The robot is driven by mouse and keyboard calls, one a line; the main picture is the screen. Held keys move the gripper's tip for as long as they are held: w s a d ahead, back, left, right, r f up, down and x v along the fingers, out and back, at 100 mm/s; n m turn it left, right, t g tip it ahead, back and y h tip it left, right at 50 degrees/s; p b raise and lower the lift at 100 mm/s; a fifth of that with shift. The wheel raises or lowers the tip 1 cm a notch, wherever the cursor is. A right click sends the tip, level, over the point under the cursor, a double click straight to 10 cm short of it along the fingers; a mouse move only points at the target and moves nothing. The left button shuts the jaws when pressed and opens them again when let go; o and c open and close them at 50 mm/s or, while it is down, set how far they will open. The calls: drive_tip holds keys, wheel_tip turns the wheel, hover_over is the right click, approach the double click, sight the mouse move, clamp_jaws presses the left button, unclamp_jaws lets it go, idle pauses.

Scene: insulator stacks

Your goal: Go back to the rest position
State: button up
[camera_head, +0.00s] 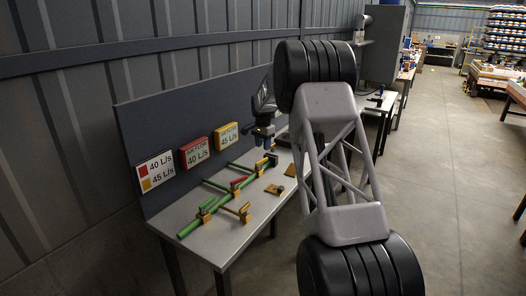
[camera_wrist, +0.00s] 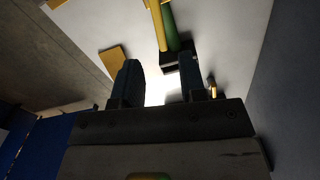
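My gripper (camera_head: 266,145) is above the far end of the grey table (camera_head: 226,232), beside the backboard. In the wrist view its two dark fingers (camera_wrist: 158,68) stand apart with nothing between them, so it is open and empty. A green pipe assembly (camera_head: 217,208) with red and yellow levers lies on the table, closer to the camera than the gripper. A green pipe (camera_wrist: 170,27) and a yellow bar (camera_wrist: 157,24) show beyond the fingertips in the wrist view. My own arm links hide part of the table's right side.
A dark backboard (camera_head: 142,128) stands along the table's left edge. It bears a white sign (camera_head: 156,172), a red sign (camera_head: 196,153) and a yellow sign (camera_head: 227,136). A small yellowish piece (camera_head: 275,189) lies on the table. Open concrete floor (camera_head: 440,160) lies to the right.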

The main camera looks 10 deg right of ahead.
drive_tip(key=shift+r, duration=0.3)
drive_tip(key=shift+s+a+r, duration=0.1)
drive_tip(key=shift+s+r, duration=0.2)
drive_tip(key=shift+r, duration=0.05)
drive_tip(key=s+a+r+n, duration=0.15)
drive_tip(key=s+r, duration=0.45)
drive_tip(key=s, duration=0.6)
drive_tip(key=s+a+r+n+t, duration=0.1)
drive_tip(key=s+r+n, duration=0.1)
drive_tip(key=s+r, duration=0.65)
drive_tip(key=s+a+r+n, duration=0.2)
drive_tip(key=s+r, duration=0.2)
drive_tip(key=s, duration=1)
drive_tip(key=s+a+f+n, duration=0.1)
drive_tip(key=s+f+n, duration=0.1)
drive_tip(key=s, duration=1.7)
drive_tip(key=s+a+f+n+t, duration=0.1)
drive_tip(key=s+f+n, duration=0.2)
drive_tip(key=s, duration=1.6)
drive_tip(key=shift+s+a+f+t, duration=0.15)
drive_tip(key=shift+s+f+t, duration=0.2)
drive_tip(key=shift+f, duration=0.6)
